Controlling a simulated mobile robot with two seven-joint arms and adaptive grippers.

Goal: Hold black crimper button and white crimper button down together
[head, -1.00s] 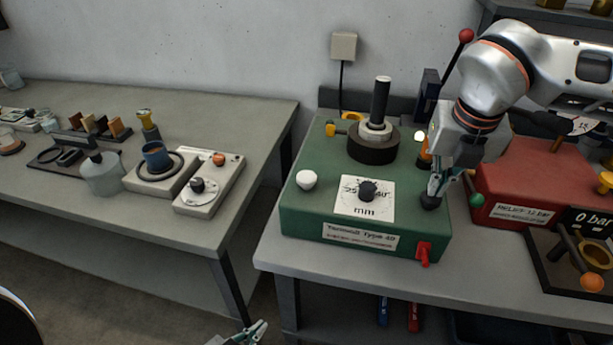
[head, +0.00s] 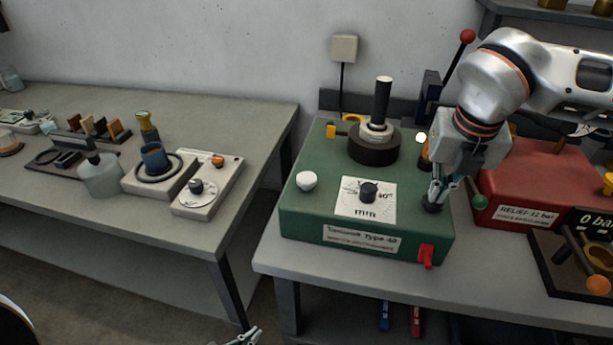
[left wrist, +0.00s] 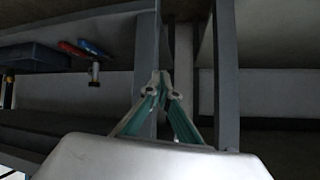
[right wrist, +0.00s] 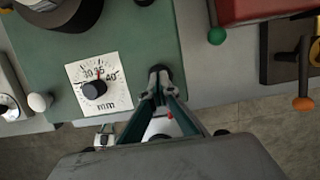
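The green crimper (head: 315,222) stands on the right-hand bench. Its white button (head: 306,181) is on the front left of the top, with nothing on it; it also shows in the right wrist view (right wrist: 40,102). The black button (head: 432,207) is at the front right, mostly hidden under my right gripper (head: 437,197). That gripper points down with its fingertips together at the button (right wrist: 160,72); I cannot tell whether it is pressed. My left gripper (head: 254,333) is low, below the bench top and away from the crimper. Its fingertips meet (left wrist: 162,82), holding nothing.
A black dial knob (head: 368,193) sits between the buttons, and a dark post (head: 382,105) rises behind. A red relief unit (head: 540,180) with a green ball knob stands close right. The left bench (head: 222,225) carries bottles and instruments. A gap separates the benches.

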